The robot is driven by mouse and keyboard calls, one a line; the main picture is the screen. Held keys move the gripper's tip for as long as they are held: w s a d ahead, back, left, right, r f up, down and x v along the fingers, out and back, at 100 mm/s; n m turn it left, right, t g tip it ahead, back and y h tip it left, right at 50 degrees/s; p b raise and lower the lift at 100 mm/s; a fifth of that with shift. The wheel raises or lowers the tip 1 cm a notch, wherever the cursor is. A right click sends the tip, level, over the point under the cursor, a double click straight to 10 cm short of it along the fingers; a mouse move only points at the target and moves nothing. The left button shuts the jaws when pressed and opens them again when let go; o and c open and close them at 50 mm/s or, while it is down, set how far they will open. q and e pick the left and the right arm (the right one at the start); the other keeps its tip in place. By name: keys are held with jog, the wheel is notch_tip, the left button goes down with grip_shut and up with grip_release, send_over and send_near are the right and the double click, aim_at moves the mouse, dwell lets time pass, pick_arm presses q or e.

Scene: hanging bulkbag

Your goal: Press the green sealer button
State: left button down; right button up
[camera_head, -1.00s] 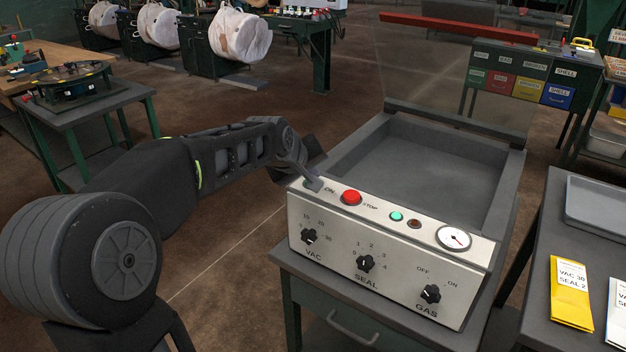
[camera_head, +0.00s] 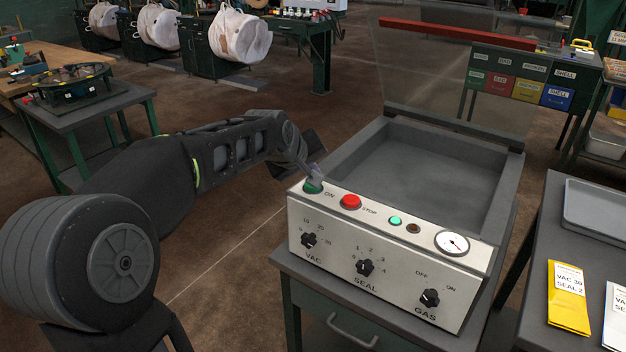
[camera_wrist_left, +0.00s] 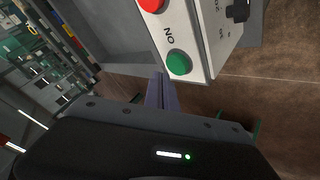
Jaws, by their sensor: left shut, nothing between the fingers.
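The sealer (camera_head: 375,255) stands on a dark cabinet, its clear lid raised. Its green button (camera_head: 313,187), marked ON, sits at the left end of the top panel; it also shows in the left wrist view (camera_wrist_left: 179,63). The red STOP button (camera_head: 351,201) is to its right. My left gripper (camera_head: 315,172) is shut and empty, its tips just above and behind the green button in the head view. In the left wrist view the closed fingers (camera_wrist_left: 160,88) end beside the button, with a small gap visible. My right gripper is in neither view.
A small lit teal lamp (camera_head: 395,221), a gauge (camera_head: 452,243) and several black knobs share the panel. The open chamber (camera_head: 425,165) lies behind it. A side table at right holds a yellow packet (camera_head: 568,298) and a grey tray (camera_head: 600,215).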

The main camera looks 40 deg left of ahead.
pick_arm(q)
jog(key=shift+r+p, duration=1.2)
jog(key=shift+r, duration=1.05)
